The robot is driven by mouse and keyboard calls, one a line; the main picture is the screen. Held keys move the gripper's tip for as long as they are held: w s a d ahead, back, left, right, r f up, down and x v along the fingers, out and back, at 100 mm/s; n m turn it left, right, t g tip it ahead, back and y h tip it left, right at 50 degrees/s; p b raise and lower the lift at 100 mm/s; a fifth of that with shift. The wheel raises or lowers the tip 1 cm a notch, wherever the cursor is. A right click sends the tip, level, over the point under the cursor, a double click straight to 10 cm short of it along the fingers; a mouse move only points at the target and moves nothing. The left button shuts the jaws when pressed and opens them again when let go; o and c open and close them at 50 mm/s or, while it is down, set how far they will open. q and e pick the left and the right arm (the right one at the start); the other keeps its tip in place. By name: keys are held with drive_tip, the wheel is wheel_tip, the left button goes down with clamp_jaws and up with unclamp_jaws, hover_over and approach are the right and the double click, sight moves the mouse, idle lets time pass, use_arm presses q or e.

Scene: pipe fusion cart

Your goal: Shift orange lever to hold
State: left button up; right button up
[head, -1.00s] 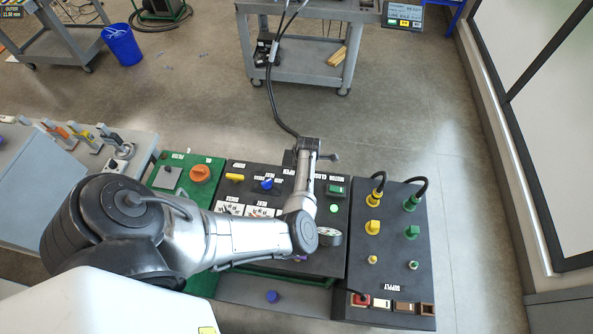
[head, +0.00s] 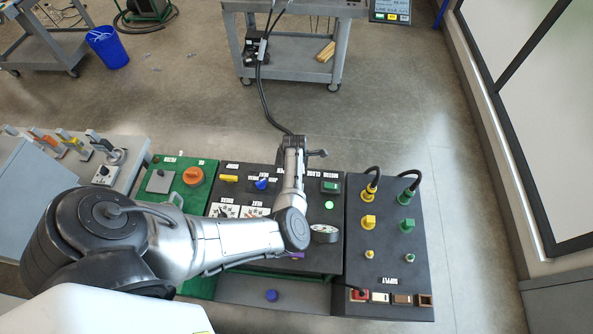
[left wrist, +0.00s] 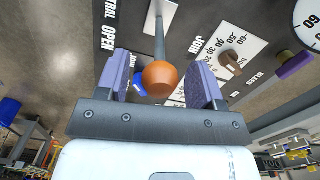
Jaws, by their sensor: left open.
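An orange lever with a round orange ball knob (left wrist: 160,77) on a grey shaft shows in the left wrist view, rising from a dark panel. My left gripper (left wrist: 157,62) is open, with one purple-padded finger on each side of the knob. The knob appears between the fingers, and I cannot tell whether either pad touches it. Near the shaft are white labels; parts reading "TRAL", "OPEN" and "JOIN" show. In the head view my left arm covers this part of the console (head: 222,197), hiding the lever and gripper fingers. My right gripper is not in view.
In the wrist view, a brown knob (left wrist: 231,61) and a round gauge (left wrist: 309,25) stand right of the lever. In the head view, the supply panel (head: 390,255) with yellow and green fittings is to the right. A grey cart (head: 290,72) stands beyond clear floor.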

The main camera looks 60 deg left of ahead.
use_arm(q)
drive_tip(key=shift+r, duration=0.1)
wheel_tip(320, 180, up, 14)
drive_tip(key=shift+s+f, duration=0.2)
idle(0.3)
drive_tip(key=shift+a, duration=0.1)
idle(0.5)
